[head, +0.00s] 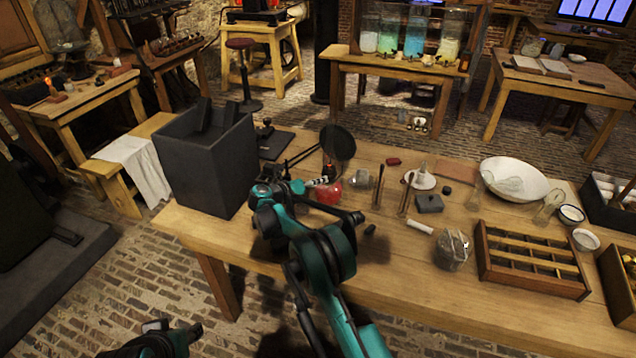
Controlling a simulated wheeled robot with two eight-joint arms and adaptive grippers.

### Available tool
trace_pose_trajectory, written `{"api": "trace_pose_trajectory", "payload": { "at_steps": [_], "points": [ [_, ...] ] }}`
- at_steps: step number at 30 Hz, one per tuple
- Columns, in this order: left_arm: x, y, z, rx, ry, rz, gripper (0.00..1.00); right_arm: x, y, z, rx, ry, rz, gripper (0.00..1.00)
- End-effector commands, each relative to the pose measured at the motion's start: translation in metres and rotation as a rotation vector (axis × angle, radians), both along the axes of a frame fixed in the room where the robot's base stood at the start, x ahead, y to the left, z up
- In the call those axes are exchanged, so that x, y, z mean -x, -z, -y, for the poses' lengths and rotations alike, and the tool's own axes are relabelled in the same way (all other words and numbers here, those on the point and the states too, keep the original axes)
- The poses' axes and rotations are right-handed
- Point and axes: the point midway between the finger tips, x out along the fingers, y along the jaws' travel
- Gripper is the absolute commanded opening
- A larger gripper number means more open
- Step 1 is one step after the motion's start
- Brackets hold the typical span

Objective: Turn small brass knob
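I cannot make out a small brass knob for certain in the head view. My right arm reaches in from the bottom over the wooden table (400,275), and my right gripper (318,183) is near a red object (329,193). A small metallic piece (361,178) stands just right of the red object. The arm hides part of the table there, and I cannot tell whether the gripper touches anything or how far its fingers are apart. My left gripper (172,328) is low at the left, off the table's front edge, with nothing visible in it.
A dark grey open box (205,170) stands left of my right gripper. A black round disc (338,142) stands behind it. To the right are a small grey block (429,204), a glass jar (452,252), a wooden compartment tray (530,285) and a white bowl (515,168).

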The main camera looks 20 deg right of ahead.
Motion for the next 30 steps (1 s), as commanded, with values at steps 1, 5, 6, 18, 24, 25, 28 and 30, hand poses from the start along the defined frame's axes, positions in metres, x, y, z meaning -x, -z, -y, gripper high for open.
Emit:
{"api": "trace_pose_trajectory", "payload": {
  "at_steps": [1,5,6,18,24,25,28,30],
  "points": [
    [0.000,0.000,0.000,0.000,0.000,0.000,0.40,0.000,0.000,0.000,0.000,0.000,0.000,0.39],
    [0.000,0.000,0.000,0.000,0.000,0.000,0.40,0.000,0.000,0.000,-0.001,-0.001,0.000,0.39],
    [0.000,0.000,0.000,0.000,0.000,0.000,0.40,0.000,0.000,0.000,-0.001,-0.001,0.000,0.39],
    [0.000,-0.011,0.000,0.000,0.000,0.000,0.40,0.003,-0.005,0.003,-0.161,0.000,0.166,0.39],
    [0.000,-0.021,0.000,0.000,0.000,0.000,0.40,0.006,-0.005,0.006,-0.410,0.002,0.424,0.39],
    [0.000,-0.022,0.000,0.000,0.000,0.000,0.40,0.007,-0.005,0.006,-0.449,0.001,0.465,0.39],
    [0.000,-0.026,0.000,0.000,0.000,0.000,0.40,0.010,-0.006,0.004,-0.557,-0.002,0.575,0.39],
    [0.000,-0.030,0.000,0.000,0.000,0.000,0.40,0.020,-0.013,-0.008,-0.548,-0.004,0.567,0.39]
  ]
}}
